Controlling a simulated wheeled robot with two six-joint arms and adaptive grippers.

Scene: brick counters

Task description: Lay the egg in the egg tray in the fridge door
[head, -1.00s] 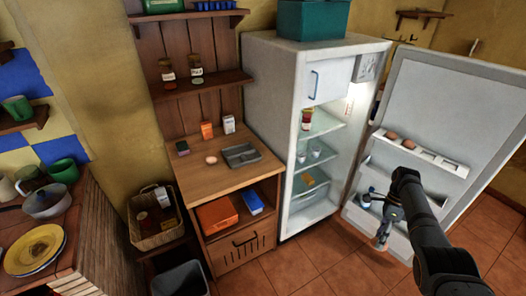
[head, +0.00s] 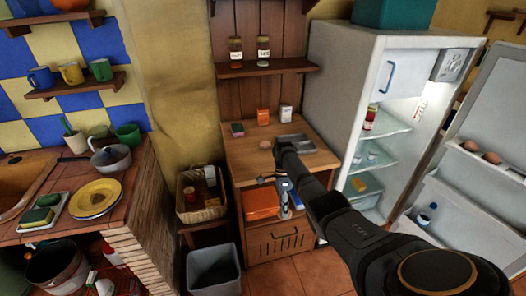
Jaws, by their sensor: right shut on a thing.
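Two brown eggs (head: 491,157) sit in the egg tray (head: 469,156) on the upper inside of the fridge door (head: 482,107), which stands open at the right. My left gripper is out of view.
Below are an orange box (head: 261,203) and a blue box. A basket (head: 201,208) and a grey bin (head: 214,269) stand left. Tiled floor is free ahead.

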